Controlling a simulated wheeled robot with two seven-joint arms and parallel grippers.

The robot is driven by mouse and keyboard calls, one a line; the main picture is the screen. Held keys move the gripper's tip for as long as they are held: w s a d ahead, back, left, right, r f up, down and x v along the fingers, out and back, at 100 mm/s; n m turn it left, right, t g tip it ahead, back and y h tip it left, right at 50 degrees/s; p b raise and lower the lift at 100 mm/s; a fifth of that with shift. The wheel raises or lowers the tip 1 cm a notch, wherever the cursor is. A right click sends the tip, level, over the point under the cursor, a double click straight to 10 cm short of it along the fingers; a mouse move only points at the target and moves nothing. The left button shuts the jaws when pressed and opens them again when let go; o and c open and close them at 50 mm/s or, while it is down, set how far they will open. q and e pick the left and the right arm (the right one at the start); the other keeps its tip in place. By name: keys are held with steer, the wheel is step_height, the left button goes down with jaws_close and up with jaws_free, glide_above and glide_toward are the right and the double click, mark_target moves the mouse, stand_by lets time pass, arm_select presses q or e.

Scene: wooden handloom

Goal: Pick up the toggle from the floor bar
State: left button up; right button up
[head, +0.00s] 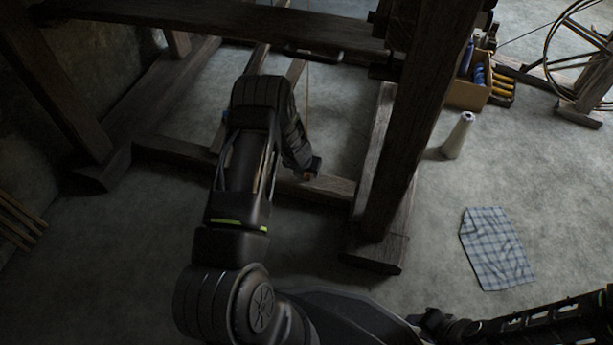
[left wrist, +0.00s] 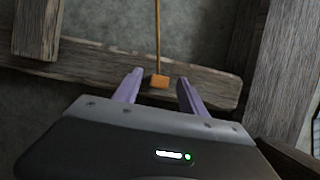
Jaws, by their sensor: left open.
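The toggle, a small orange block (left wrist: 159,82), shows in the left wrist view at the lower end of a thin tan cord (left wrist: 157,35). It is in front of or on the wooden floor bar (left wrist: 85,65); contact is unclear. My left gripper (left wrist: 160,78) is open, its two purple fingers on either side of the toggle with gaps. In the head view my left arm reaches over the floor bar (head: 325,187), and its fingers are mostly hidden. My right gripper (head: 430,321) is low at the right, dark, its jaws unclear.
A dark loom post (head: 415,120) stands right of my left arm, and a thick beam (head: 215,18) crosses above. A cone of thread (head: 458,136), a box of spools (head: 466,94) and a checked cloth (head: 495,248) are on the floor at right.

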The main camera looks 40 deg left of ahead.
stand_by(0.3)
arm_select(q)
jaws_close()
stand_by(0.4)
